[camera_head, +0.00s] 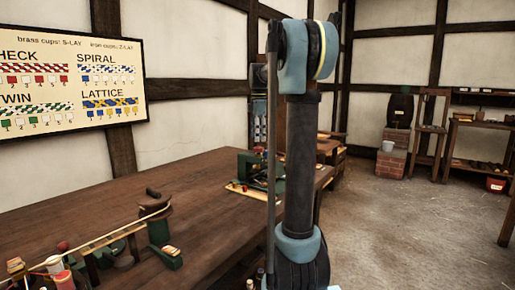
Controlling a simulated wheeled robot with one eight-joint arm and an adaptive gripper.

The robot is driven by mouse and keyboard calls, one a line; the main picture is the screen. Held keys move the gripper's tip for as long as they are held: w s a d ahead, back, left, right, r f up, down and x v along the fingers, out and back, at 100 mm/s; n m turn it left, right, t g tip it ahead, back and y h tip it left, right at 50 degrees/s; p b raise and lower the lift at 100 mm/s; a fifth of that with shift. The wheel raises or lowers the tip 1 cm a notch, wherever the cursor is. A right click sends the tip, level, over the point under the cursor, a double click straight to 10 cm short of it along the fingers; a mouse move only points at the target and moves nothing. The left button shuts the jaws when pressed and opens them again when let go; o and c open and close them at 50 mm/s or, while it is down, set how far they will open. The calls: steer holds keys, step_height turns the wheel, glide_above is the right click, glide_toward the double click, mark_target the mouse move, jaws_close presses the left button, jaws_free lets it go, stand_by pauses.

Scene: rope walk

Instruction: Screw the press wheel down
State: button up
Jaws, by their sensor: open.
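I cannot make out a press wheel for certain. A dark green machine (247,166) stands on the far part of the long wooden table, on a pale board with small red pieces by it. My arm stands upright in front of it and hides its right side, so I cannot tell whether it bears a wheel. My gripper is not in view; only links of my arm show, in the middle of the picture.
The brown table (110,205) is largely bare in its middle. A green stand with a dark drum (158,222) and a taut cord is at near left. A pattern board (70,80) hangs on the wall. The floor (400,215) at right is clear.

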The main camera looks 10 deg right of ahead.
mark_target(258, 151)
steer(key=shift+f, duration=2.55)
steer(key=c, duration=1.1)
